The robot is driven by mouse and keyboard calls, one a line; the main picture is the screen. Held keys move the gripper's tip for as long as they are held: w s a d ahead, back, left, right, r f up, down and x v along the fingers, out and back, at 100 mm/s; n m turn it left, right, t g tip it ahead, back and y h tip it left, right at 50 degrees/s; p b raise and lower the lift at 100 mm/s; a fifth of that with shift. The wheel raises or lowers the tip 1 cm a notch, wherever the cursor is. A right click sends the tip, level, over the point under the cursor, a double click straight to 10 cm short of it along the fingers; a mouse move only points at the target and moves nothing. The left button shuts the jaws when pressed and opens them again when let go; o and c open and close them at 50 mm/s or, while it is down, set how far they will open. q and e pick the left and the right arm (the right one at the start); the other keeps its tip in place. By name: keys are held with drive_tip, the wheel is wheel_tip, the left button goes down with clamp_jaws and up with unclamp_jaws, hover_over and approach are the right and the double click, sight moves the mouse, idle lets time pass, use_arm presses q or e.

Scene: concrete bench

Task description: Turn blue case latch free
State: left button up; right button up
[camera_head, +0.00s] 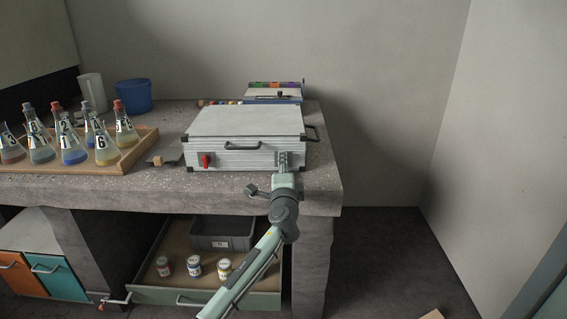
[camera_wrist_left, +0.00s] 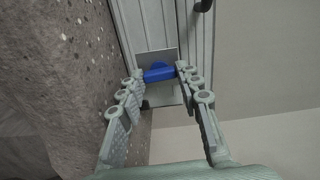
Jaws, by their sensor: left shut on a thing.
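A silver ribbed case (camera_head: 246,125) with dark corners lies closed on the bench, its front face towards me. In the head view my left gripper (camera_head: 284,166) is at the right part of the case front and hides the blue latch there. The left wrist view shows the blue latch (camera_wrist_left: 158,72) on a grey plate (camera_wrist_left: 158,55) on the case wall. My left gripper (camera_wrist_left: 160,78) is shut on this latch, with one fingertip at each end. A red latch (camera_head: 206,160) sits at the left part of the case front. My right gripper is not in view.
A dark handle (camera_head: 243,146) is on the case front between the latches. A wooden tray (camera_head: 138,156) with several labelled flasks stands left. A blue bucket (camera_head: 133,96) is behind it. Below, an open drawer (camera_head: 150,296) holds jars and a grey bin (camera_head: 221,235).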

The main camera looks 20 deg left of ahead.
use_arm(q)
drive_tip(key=shift+m, duration=0.5)
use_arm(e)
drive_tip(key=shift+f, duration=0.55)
use_arm(q)
drive_tip(key=o, duration=1.2)
drive_tip(key=shift+c, duration=0.2)
drive_tip(key=shift+f, duration=0.15)
drive_tip(key=shift+s+d+f, duration=0.1)
drive_tip(key=shift+s+d, duration=0.05)
drive_tip(key=shift+s, duration=0.35)
drive_tip(key=v, duration=0.7)
drive_tip(key=shift+r, duration=0.4)
